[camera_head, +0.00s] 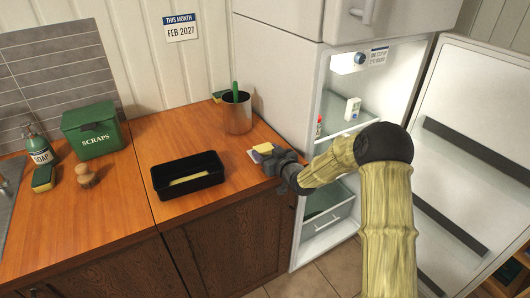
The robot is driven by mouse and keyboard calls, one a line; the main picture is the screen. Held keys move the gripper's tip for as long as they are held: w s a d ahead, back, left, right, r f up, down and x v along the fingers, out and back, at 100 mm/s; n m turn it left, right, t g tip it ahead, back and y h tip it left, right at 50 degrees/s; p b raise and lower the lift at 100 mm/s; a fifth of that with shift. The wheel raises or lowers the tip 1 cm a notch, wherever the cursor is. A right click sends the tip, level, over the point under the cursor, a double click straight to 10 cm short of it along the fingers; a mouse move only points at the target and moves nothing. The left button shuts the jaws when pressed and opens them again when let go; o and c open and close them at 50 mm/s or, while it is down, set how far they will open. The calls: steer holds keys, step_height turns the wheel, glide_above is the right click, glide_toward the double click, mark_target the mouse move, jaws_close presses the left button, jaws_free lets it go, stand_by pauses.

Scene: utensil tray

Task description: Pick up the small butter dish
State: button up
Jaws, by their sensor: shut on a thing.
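The small butter dish (264,148) shows as a small yellow and white piece at the tip of my gripper, near the counter's right edge by the fridge. My gripper (269,158) is dark grey, reaches in from the right and is shut on the dish. The gripper hides most of the dish, and I cannot tell whether it still touches the counter. A flat white patch (252,156) shows just left of the dish.
A black tray (157,182) holding a pale yellow item stands left. A metal cup (238,118) with a green-handled item stands behind. The green scraps box (92,133), soap bottle (38,148), sponge and brush are far left. The fridge door (480,130) stands open at right.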

mark_target(267, 151)
step_height(267, 151, up, 10)
steer(key=shift+r, duration=0.1)
stand_by(0.4)
stand_by(0.5)
